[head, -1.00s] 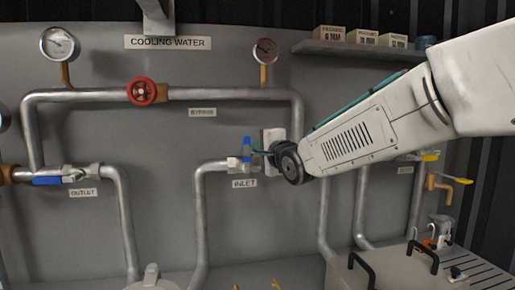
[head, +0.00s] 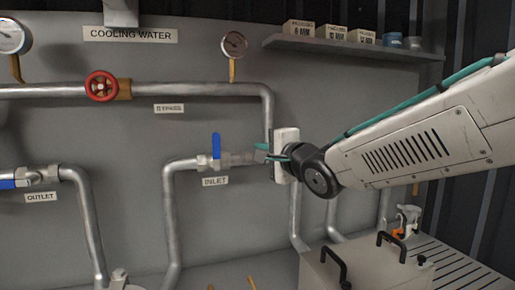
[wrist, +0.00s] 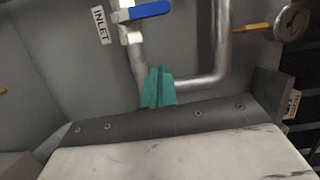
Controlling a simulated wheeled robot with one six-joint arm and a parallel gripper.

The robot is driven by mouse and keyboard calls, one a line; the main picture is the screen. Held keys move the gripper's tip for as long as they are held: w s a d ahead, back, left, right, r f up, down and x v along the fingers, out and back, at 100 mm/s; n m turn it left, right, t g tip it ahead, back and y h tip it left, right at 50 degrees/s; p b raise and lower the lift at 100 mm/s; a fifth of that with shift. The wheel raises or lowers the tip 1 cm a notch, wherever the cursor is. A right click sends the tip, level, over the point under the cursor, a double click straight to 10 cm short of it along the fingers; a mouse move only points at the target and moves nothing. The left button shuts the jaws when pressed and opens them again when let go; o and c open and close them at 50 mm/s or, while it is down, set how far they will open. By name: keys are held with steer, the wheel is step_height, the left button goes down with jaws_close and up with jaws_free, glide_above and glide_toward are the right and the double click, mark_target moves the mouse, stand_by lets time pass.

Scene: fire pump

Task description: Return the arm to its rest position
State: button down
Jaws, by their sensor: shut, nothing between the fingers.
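My arm comes in from the right in the head view and points left toward the pipework. My gripper (head: 262,152) is to the right of the inlet valve (head: 216,160), overlapping the pipe in the picture; I cannot tell its exact gap from the pipe. The inlet valve's blue handle (head: 216,146) stands upright. In the wrist view the teal fingers of my gripper (wrist: 158,88) are together with nothing between them. The blue handle (wrist: 145,11) shows beyond them at the top, apart from the fingers.
The red bypass wheel (head: 101,86) and a gauge (head: 234,44) are on the upper pipe. A shelf with boxes (head: 345,48) is above my arm. A case with black handles (head: 355,262) and a spray bottle (head: 408,220) are below it.

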stand_by(0.3)
steer(key=s+d+f+n+g+h, duration=0.3)
steer(key=s+d+f, duration=0.15)
steer(key=f, duration=0.25)
steer(key=s+d+f+n+g+h, duration=0.3)
steer(key=d+f+n+h, duration=0.1)
steer(key=d+f, duration=0.25)
steer(key=s+d+f+n+g, duration=0.1)
steer(key=s+d+f+g, duration=0.1)
steer(key=s, duration=0.7)
steer(key=s+d+f+n+g+h, duration=0.1)
steer(key=s+d+n+g, duration=0.1)
steer(key=s+d, duration=0.3)
steer(key=s+d+f+n+g, duration=0.1)
steer(key=s+d+g, duration=0.3)
steer(key=s, duration=0.9)
steer(key=shift+s+f+n+h, duration=0.3)
steer(key=shift+f, duration=0.55)
